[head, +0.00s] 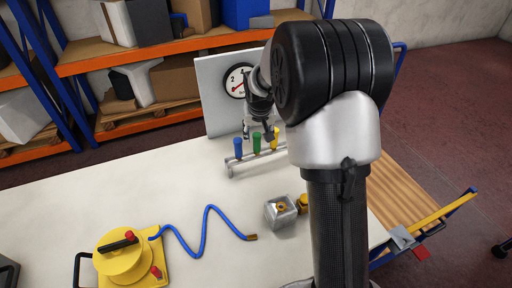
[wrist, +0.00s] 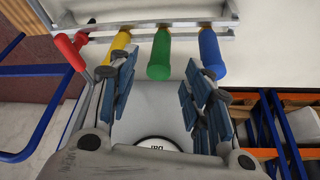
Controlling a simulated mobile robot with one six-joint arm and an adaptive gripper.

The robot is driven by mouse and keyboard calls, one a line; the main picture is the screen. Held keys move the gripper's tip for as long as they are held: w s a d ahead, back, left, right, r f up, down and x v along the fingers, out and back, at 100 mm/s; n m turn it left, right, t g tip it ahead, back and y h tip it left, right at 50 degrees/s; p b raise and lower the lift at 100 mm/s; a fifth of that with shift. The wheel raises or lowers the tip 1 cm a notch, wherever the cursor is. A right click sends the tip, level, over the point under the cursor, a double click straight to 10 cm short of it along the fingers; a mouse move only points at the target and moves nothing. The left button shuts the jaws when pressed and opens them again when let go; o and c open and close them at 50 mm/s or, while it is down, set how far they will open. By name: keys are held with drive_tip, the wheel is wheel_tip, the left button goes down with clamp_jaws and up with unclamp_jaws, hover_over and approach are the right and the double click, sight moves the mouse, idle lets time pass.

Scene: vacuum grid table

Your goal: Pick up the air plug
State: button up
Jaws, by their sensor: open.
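A blue hose (head: 205,225) runs in waves across the table from a yellow round device and ends in a small brass-coloured tip (head: 251,237), which looks like the air plug. It lies flat on the table and is not in the wrist view. My gripper (head: 257,133) is away from it, at the back by the coloured handles and the gauge panel. In the wrist view my gripper (wrist: 160,95) has its two fingers wide apart, with nothing held between them. The green handle (wrist: 160,56) shows between and beyond the fingers. I cannot tell whether a finger touches any handle.
A metal rail (head: 262,160) carries blue (head: 238,147), green (head: 257,142), yellow and red (wrist: 70,50) handles. Behind stands a white panel (head: 213,85) with a gauge (head: 237,80). A silver block (head: 281,211) and the yellow device (head: 122,257) stand on the table.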

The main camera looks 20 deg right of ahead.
sight(257, 142)
drive_tip(key=b+x, duration=0.2)
drive_tip(key=x, duration=0.6)
drive_tip(key=shift+w+f+b, duration=0.15)
drive_tip(key=shift+f+b, duration=0.05)
drive_tip(key=shift+b, duration=0.2)
drive_tip(key=shift+r, duration=0.1)
drive_tip(key=shift+c, duration=0.4)
clamp_jaws()
